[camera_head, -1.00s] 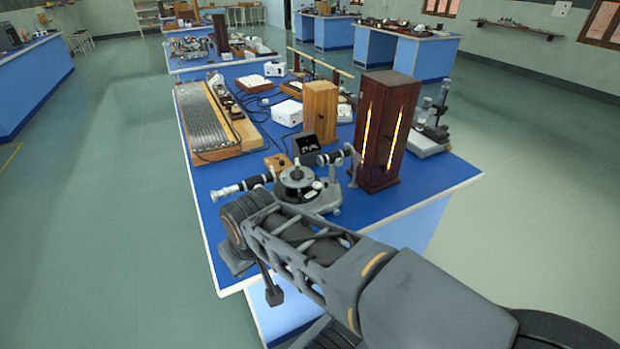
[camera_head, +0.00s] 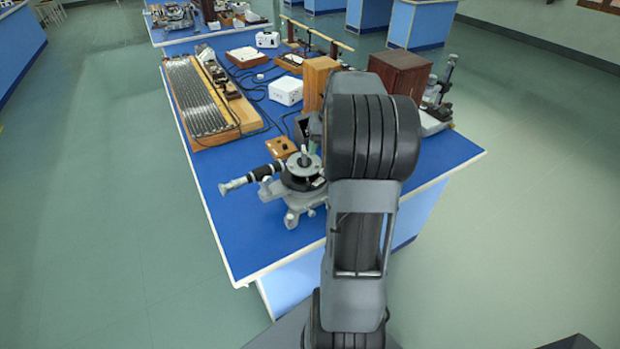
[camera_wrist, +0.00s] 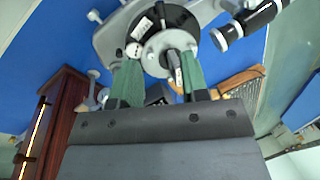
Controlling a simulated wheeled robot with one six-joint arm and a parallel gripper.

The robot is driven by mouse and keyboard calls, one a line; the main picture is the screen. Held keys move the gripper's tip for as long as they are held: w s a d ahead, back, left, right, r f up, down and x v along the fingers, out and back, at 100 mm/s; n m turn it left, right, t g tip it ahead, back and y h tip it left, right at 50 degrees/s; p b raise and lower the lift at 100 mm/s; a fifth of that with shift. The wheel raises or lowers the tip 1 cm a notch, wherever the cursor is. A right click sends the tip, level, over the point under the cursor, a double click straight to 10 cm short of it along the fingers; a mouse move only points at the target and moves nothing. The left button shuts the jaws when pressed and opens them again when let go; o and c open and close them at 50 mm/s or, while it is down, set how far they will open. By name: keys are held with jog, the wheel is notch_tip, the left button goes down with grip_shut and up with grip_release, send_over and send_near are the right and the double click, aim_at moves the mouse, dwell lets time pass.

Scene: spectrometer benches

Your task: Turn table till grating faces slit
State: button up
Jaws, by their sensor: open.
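The spectrometer stands near the front edge of the blue bench, its round grey table (camera_head: 296,166) on a dark hub with a small upright piece (camera_head: 304,151) on it. I cannot tell whether that piece is the grating, or which way it faces. A black and silver tube (camera_head: 255,177) points left; the opposite side is hidden behind my arm. In the wrist view the round table (camera_wrist: 154,60) lies at the fingertips, with a tube (camera_wrist: 248,24) at the upper right. My gripper (camera_wrist: 160,76) is open, its green fingers apart on either side of the table's near part. The slit is not clearly visible.
A dark wooden lamp box (camera_head: 402,70) is partly behind my arm; its glowing slot (camera_wrist: 36,135) shows in the wrist view. A light wooden box (camera_head: 318,80), a white box (camera_head: 286,91) and a ribbed board (camera_head: 196,95) stand further back. The bench's front left is bare.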

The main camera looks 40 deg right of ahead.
aim_at(309, 182)
jog(key=x, duration=1.2)
jog(key=shift+a+f+p, duration=0.1)
jog(key=shift+f+p, duration=0.05)
jog(key=shift+p, duration=0.25)
grip_shut()
